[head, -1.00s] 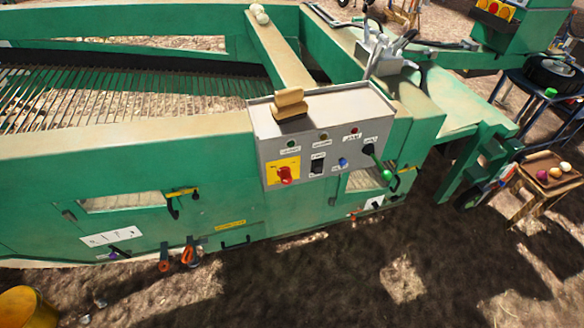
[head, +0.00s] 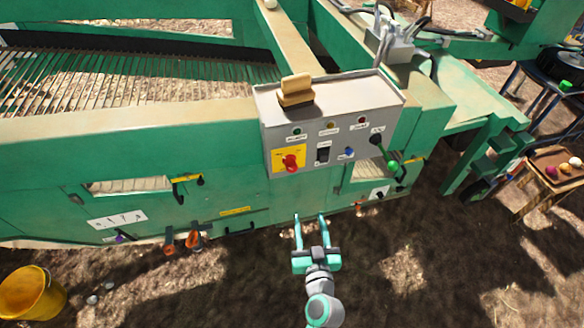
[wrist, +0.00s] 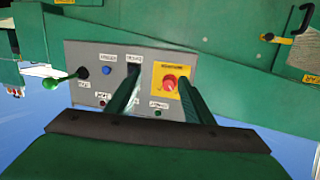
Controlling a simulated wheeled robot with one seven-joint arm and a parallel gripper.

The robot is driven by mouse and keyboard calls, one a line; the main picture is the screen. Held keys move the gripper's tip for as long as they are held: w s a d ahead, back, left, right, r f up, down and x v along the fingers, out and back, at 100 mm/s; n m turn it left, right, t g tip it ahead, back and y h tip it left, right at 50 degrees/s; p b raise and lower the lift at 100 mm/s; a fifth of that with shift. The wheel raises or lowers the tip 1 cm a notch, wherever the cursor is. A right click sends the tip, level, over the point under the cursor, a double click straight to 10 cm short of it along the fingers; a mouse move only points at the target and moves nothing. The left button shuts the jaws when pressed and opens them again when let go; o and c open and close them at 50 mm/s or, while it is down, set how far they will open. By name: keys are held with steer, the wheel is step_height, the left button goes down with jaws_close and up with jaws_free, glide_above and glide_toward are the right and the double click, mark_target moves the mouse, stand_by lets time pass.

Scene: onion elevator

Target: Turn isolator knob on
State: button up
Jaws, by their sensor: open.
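The isolator knob (head: 290,162) is red on a yellow plate (head: 278,155), at the lower left of the grey control box's front. In the wrist view the red knob (wrist: 169,83) sits on its yellow plate, close to one finger in the picture. I cannot tell its on or off marking. My gripper (head: 310,217) is open and empty, below and in front of the box, fingers pointing toward the machine. In the wrist view my gripper (wrist: 158,88) shows its two fingers apart, seen against the panel, with no contact visible in the head view.
The grey control box (head: 335,98) also carries a black switch (head: 323,152), a blue button (head: 349,152) and a green-ended lever (head: 392,166). A brush (head: 296,90) lies on top. The green machine (head: 130,150) spans the back. A yellow bucket (head: 30,293) stands left. Ground in front is clear.

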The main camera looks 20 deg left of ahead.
mark_target(293, 169)
steer(key=w+a+r+y, duration=0.1)
steer(key=w+a, duration=0.2)
steer(key=w, duration=0.1)
steer(key=w+a+r+n+y, duration=0.1)
steer(key=w+a+r, duration=0.1)
steer(key=w+a, duration=0.2)
steer(key=w+a+r+n+y, duration=0.1)
steer(key=w+a+r, duration=0.1)
steer(key=w, duration=0.4)
steer(key=shift+w+a+r, duration=0.15)
steer(key=shift+a+r, duration=0.05)
steer(key=shift+a, duration=0.5)
steer(key=c, duration=1)
